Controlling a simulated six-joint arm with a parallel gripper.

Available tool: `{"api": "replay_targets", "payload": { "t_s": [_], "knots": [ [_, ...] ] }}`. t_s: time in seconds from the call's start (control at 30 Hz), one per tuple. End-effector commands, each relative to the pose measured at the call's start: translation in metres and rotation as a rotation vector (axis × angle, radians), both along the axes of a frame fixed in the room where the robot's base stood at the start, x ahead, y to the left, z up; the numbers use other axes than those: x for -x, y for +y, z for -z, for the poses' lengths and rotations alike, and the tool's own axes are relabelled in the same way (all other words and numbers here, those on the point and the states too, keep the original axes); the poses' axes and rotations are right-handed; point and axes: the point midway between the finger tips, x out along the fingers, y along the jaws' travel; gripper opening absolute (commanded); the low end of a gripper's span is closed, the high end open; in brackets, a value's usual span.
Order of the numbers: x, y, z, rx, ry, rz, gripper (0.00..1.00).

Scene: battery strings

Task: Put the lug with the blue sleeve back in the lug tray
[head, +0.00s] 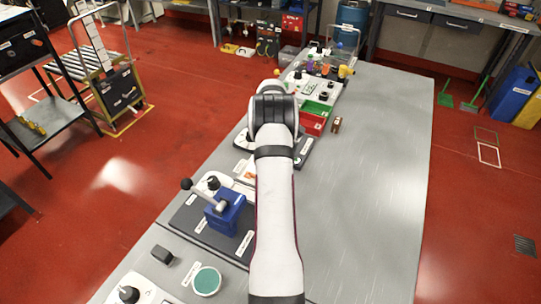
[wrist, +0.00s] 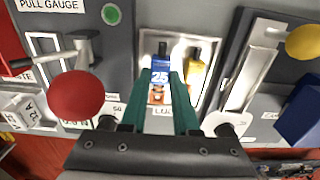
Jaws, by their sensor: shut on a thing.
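The lug with the blue sleeve (wrist: 160,72) is upright in the wrist view, marked "25", with a dark upper end and a copper-coloured lower part. My gripper (wrist: 159,84) is shut on it, with one green finger on each side. The pale metal lug tray (wrist: 212,44) lies behind the lug. A lug with a yellow sleeve (wrist: 196,76) lies in the tray, right of the blue one and partly hidden by the right finger. I cannot tell whether the blue lug touches the tray. In the head view my arm hides the gripper and the lug.
In the wrist view, a lever with a red knob (wrist: 76,95) stands left and a metal bar (wrist: 250,78) stands right, near a yellow knob (wrist: 305,41). In the head view, a blue device (head: 225,212) stands left of my arm. The grey bench (head: 370,190) is clear on the right.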

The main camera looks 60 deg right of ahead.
Motion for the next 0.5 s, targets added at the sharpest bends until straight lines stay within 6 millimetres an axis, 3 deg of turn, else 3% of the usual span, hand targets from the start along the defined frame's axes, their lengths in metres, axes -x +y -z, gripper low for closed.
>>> {"api": "replay_targets", "payload": {
  "t_s": [0.2, 0.23, 0.4, 0.5],
  "knots": [
    [-0.0001, -0.0002, 0.0046, 0.001, -0.001, 0.000, 0.00],
    [0.0000, -0.0002, 0.0046, 0.001, 0.000, 0.000, 0.31],
    [0.0000, -0.0001, 0.0045, 0.001, 0.000, -0.001, 0.59],
    [0.0001, -0.0001, 0.0045, 0.001, 0.000, -0.001, 0.59]
  ]
}}
